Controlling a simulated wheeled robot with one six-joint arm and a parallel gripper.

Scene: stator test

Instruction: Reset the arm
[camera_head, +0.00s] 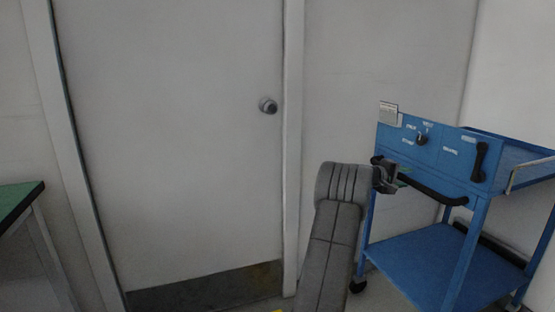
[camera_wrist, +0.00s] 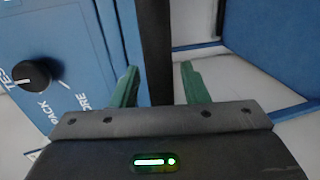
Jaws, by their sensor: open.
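In the head view my grey arm rises from the bottom and bends right. My gripper (camera_head: 403,180) is at the arm's end, small and partly hidden, in front of the blue cart's left side. I cannot tell whether it touches the cart.
The blue cart (camera_head: 425,262) stands at the right, with a panel (camera_head: 440,160) bearing a black knob and labels. A closed grey door (camera_head: 180,150) with a round knob (camera_head: 267,105) is behind. A green-topped table (camera_head: 15,205) is at the left edge.

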